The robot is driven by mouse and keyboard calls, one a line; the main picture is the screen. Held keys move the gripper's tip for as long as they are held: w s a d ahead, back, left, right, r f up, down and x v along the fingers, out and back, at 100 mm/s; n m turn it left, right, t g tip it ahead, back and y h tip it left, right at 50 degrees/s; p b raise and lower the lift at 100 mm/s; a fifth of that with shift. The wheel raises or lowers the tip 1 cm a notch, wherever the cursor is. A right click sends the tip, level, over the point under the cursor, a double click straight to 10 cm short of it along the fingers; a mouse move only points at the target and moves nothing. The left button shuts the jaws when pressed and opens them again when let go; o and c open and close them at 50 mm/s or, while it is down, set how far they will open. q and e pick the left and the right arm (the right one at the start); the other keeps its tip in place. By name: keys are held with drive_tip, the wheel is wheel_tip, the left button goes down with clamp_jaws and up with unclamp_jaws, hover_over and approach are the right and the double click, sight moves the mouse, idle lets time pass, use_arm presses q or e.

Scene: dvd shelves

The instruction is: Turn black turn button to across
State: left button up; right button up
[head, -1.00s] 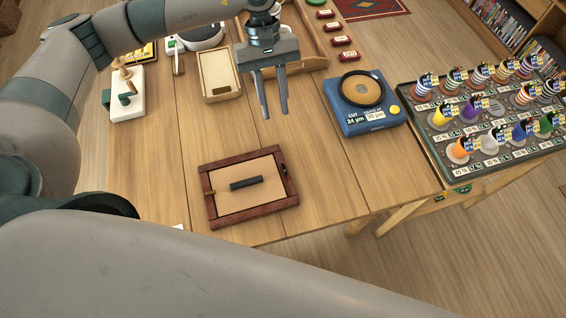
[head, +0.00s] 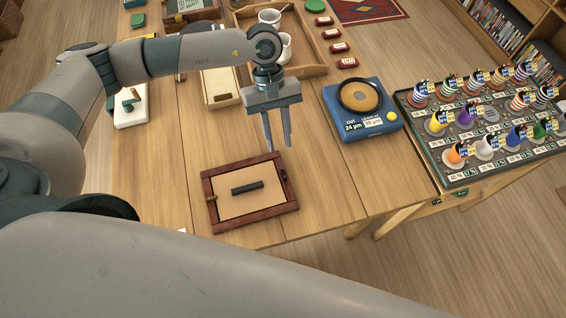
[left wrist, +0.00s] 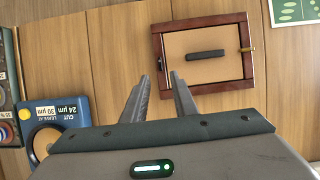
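A dark red wooden frame (head: 228,221) with a tan panel lies flat on the table. A black bar handle (head: 247,188) sits mid-panel. The black turn button (head: 284,175) is small and sits on the frame's right side; it seems to lie along that side, but is too small to be sure. A brass turn button (head: 211,198) is on the left side; it also shows in the left wrist view (left wrist: 247,49). My left gripper (head: 279,149) is open and empty, pointing down above the frame's far right corner. Its fingers (left wrist: 159,80) show apart in the left wrist view. My right gripper is out of view.
A blue round-dial device (head: 362,127) stands right of the frame. A tray of colourful cones (head: 430,161) is farther right. A wooden box (head: 221,89) and a white base with a peg (head: 131,112) stand behind. Bare table surrounds the frame.

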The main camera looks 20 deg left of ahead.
sight(284, 175)
use_arm(q)
drive_tip(key=p+x, duration=0.2)
drive_tip(key=x, duration=0.6)
drive_tip(key=shift+s+f+p, duration=0.1)
drive_tip(key=shift+f+p, duration=0.05)
drive_tip(key=shift+p, duration=0.2)
drive_tip(key=shift+x, duration=0.8)
clamp_jaws()
